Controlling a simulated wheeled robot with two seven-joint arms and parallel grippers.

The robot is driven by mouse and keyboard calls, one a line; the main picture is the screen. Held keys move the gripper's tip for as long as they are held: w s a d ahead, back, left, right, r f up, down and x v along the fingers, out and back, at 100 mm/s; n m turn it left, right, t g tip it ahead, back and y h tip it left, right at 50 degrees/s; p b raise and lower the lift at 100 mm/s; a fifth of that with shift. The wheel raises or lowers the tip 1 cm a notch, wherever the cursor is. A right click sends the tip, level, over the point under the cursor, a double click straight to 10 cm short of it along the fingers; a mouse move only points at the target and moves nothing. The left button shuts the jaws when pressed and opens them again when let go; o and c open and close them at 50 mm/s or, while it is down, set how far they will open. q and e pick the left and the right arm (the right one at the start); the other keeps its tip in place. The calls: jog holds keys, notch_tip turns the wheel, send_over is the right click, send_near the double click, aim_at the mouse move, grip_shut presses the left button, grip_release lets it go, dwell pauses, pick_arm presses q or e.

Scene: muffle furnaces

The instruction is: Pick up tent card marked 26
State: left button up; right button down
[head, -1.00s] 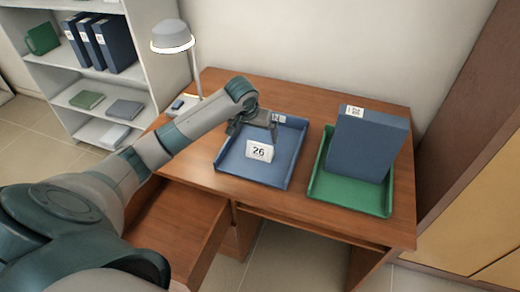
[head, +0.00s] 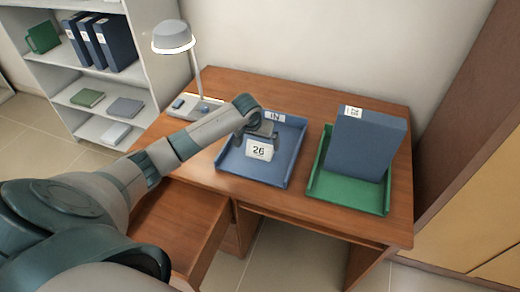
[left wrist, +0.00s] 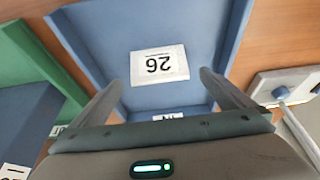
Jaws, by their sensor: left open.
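The white tent card marked 26 (head: 259,150) stands in the blue tray (head: 236,165) on the desk. In the left wrist view the card (left wrist: 159,64) shows upside down, beyond and between the two fingers. My left gripper (head: 262,136) is over the tray, just behind and above the card. It is open with nothing between its fingers, which also show in the left wrist view (left wrist: 163,95). From these views I cannot tell whether a finger touches the card. My right gripper is not in view.
A green tray (head: 345,199) with an upright blue binder (head: 368,145) stands to the right on the desk (head: 290,206). A lamp (head: 174,38) stands at the back left. A drawer (head: 180,225) is pulled out at the front left. A shelf unit (head: 75,75) stands behind.

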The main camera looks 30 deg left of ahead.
aim_at(259, 145)
pick_arm(q)
jog(key=shift+p+x, duration=0.5)
jog(key=shift+x, duration=1.5)
jog(key=shift+c, duration=0.3)
jog(key=c, duration=1.1)
